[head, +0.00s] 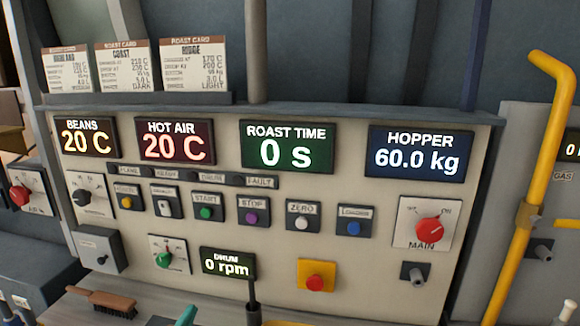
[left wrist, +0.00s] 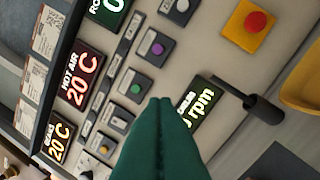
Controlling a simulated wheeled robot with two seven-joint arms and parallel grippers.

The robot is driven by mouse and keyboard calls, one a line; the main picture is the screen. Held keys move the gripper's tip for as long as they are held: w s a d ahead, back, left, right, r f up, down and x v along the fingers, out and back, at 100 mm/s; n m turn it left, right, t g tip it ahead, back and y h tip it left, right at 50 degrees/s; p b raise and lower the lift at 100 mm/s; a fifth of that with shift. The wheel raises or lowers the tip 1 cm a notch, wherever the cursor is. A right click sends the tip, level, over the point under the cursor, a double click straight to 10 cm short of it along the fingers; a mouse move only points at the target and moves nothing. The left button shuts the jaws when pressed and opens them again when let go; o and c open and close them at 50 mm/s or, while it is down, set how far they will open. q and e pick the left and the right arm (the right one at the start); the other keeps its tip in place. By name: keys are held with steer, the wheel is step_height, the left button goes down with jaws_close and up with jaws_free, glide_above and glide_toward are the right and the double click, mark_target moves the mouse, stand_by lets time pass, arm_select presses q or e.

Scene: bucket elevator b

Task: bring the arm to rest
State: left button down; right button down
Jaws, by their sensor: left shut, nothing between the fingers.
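My left gripper (head: 187,316) shows only as a small green tip at the bottom edge of the head view, in front of the control panel (head: 350,260). In the left wrist view its green fingers (left wrist: 165,102) are together and empty. They point at the panel, near the drum display (left wrist: 198,105) and below the row of buttons. I cannot tell the exact gap to the panel. My right gripper is in neither view.
A black-handled rod (head: 252,296) stands in front of the panel, right of the gripper. A brush (head: 103,302) lies on the ledge at left. A yellow button box (head: 316,276), a red MAIN switch (head: 429,228) and a yellow pipe (head: 540,150) are further right.

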arm_select(q)
steer(key=s+a+f+n+g+y, duration=0.1)
steer(key=f+n, duration=0.1)
steer(key=s+f+n+g+y, duration=0.1)
steer(key=s+f+n+g, duration=0.1)
steer(key=f, duration=0.1)
steer(key=s+a+f+n+g+y, duration=0.1)
steer(key=f+n, duration=0.1)
steer(key=f, duration=0.1)
steer(key=shift+s+a+g+y, duration=0.3)
steer(key=shift+s+a, duration=0.05)
steer(key=shift+s, duration=0.05)
steer(key=s+d+f+n+g, duration=0.1)
steer(key=s+f+n+g, duration=0.1)
steer(key=s+f+g, duration=0.35)
steer(key=s+f+n+g, duration=0.2)
steer(key=s+f, duration=0.1)
steer(key=s, duration=0.6)
steer(key=s+d+f+n+g, duration=0.1)
steer(key=s+f+n+g, duration=0.1)
steer(key=s+f+g, duration=0.35)
step_height(320, 180, down, 24)
steer(key=s+r+b, duration=0.1)
steer(key=s, duration=0.1)
steer(key=s+a+f, duration=0.3)
steer(key=s+f, duration=1.3)
steer(key=f, duration=0.2)
steer(key=shift+s+a+g+b, duration=0.2)
steer(key=shift+s+g+b, duration=0.15)
steer(key=shift+g+b, duration=0.05)
